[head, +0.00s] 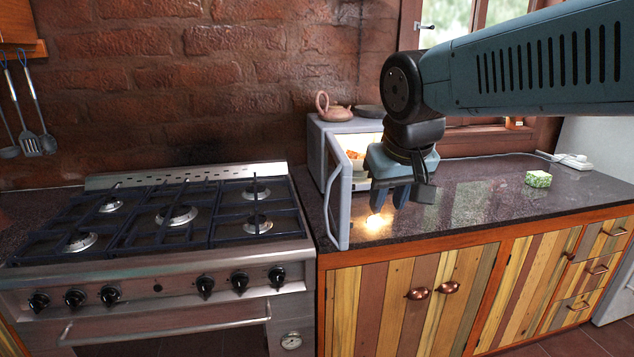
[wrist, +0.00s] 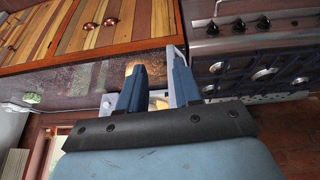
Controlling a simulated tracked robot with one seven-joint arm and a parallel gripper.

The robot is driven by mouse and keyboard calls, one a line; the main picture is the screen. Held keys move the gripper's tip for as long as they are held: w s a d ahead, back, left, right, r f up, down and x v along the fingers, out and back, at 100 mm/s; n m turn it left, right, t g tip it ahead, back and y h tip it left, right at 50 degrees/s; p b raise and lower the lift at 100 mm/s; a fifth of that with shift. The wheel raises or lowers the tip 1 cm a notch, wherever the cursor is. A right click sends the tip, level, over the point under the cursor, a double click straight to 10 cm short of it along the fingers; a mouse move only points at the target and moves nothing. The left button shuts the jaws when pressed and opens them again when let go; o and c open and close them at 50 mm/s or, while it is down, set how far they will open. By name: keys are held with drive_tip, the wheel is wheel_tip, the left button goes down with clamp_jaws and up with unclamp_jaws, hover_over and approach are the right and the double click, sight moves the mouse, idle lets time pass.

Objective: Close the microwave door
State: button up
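The grey microwave (head: 316,150) stands on the dark counter beside the stove, its lit inside showing. Its door (head: 343,205) is open and swung out toward the front of the counter. My gripper (head: 390,200) points down in front of the microwave's opening, to the right of the door. Its two fingers are apart with nothing visible between them. In the wrist view, the fingers (wrist: 157,88) are spread, and one overlaps the pale edge of the door (wrist: 175,53). I cannot tell whether it touches. My gripper hides part of the microwave's inside.
A clay teapot (head: 333,108) and a dark dish (head: 369,111) sit on the microwave. The stove (head: 165,240) is left of the door. A green patterned block (head: 538,179) lies to the right; the counter (head: 480,200) between is mostly clear.

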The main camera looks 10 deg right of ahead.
sight(328, 184)
drive_tip(key=w+a+r, duration=0.1)
drive_tip(key=w+a, duration=0.1)
drive_tip(key=w, duration=0.1)
drive_tip(key=w+a+h, duration=0.1)
drive_tip(key=w+a, duration=0.1)
drive_tip(key=w, duration=0.2)
drive_tip(key=w+a+r+g+h, duration=0.1)
drive_tip(key=w+a, duration=0.1)
drive_tip(key=w, duration=0.1)
drive_tip(key=shift+w+r, duration=0.15)
drive_tip(key=shift+r, duration=0.15)
clamp_jaws()
drive_tip(key=w+a+h, duration=0.2)
drive_tip(key=w+a, duration=0.6)
drive_tip(key=a, duration=0.1)
drive_tip(key=w+d+f, duration=0.4)
drive_tip(key=d+f, duration=0.4)
drive_tip(key=shift+w+f+t, duration=0.15)
drive_tip(key=shift+t, duration=0.25)
